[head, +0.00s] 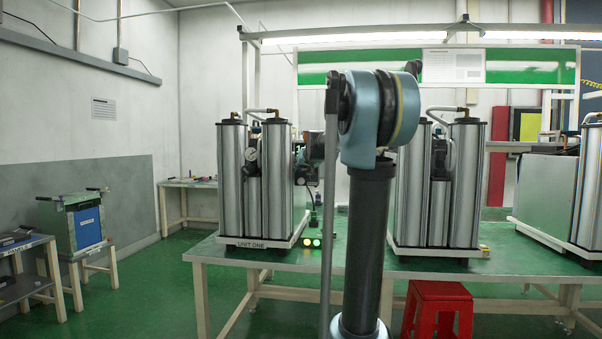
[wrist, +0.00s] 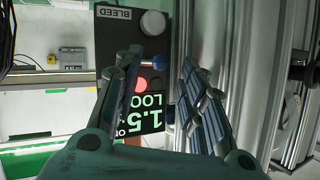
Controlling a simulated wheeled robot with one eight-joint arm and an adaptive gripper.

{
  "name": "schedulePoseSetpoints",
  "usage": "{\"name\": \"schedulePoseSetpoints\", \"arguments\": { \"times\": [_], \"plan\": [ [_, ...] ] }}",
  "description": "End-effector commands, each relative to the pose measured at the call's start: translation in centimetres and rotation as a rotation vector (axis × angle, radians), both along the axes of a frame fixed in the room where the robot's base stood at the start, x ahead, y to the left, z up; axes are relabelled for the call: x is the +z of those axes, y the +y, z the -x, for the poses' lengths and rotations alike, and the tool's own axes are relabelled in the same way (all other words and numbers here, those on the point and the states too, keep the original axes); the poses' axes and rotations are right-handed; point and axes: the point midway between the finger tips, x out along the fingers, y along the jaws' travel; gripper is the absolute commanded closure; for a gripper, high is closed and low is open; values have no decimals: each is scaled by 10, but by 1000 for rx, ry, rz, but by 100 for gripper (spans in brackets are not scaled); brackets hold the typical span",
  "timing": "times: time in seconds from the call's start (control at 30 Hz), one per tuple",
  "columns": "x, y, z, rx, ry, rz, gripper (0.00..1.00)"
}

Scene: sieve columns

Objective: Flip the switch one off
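Unit one (head: 233,180) is a pair of tall silver columns on a white base labelled "UNIT ONE", on the green table. In the wrist view, a dark control panel (wrist: 103,38) has a "BLEED" label, a round white knob (wrist: 153,23), a red light (wrist: 139,85) and a lit display (wrist: 148,120) reading about 1.5. A small blue-tipped part (wrist: 150,63), perhaps the switch lever, shows between the fingertips; I cannot tell its position. My gripper (wrist: 158,60) is open in front of the panel, contact unclear. In the head view, the gripper is mostly hidden at unit one's right side.
The green-topped table (head: 215,252) carries a second column unit (head: 411,190) right of my arm, and another stands at the far right. A red stool (head: 437,305) is at the table's front. Small lit lamps (head: 311,242) show beside unit one's base.

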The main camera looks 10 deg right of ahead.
Motion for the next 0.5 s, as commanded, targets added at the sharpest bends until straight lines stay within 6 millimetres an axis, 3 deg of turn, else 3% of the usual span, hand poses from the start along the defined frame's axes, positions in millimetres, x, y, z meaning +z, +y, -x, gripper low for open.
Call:
{"name": "schedulePoseSetpoints", "arguments": {
  "times": [0.2,0.5],
  "plan": [
    [-7,2,-18,0,0,-1,62],
    [-10,2,-24,0,0,-1,62]
  ]
}}
